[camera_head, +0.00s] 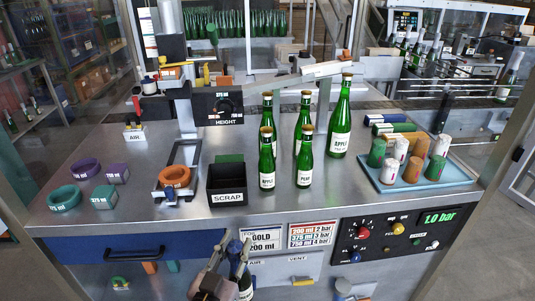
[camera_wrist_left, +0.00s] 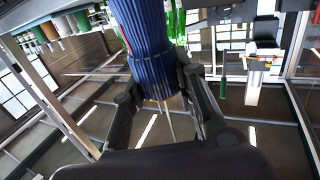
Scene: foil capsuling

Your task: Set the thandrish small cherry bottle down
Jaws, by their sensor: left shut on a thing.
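My left gripper (camera_head: 228,262) is at the bottom of the head view, in front of the bench's front face. It is shut on a dark bottle with a blue top (camera_head: 239,266), held roughly upright; its lower part is cut off by the frame. In the left wrist view the gripper (camera_wrist_left: 165,95) closes around a blue ribbed piece (camera_wrist_left: 146,35), apparently the bottle's foil-covered neck. I cannot read its label. Several green bottles with gold tops, such as a small one (camera_head: 267,166) and a tall one (camera_head: 339,128), stand on the steel bench (camera_head: 240,145). My right gripper is not in view.
A black scrap bin (camera_head: 227,186) stands left of the bottles. Beside it is a fixture with an orange ring (camera_head: 174,176). A blue tray (camera_head: 448,180) of foil capsules sits at the right. Teal and purple rings lie at the left. Bench space between bottles and tray is clear.

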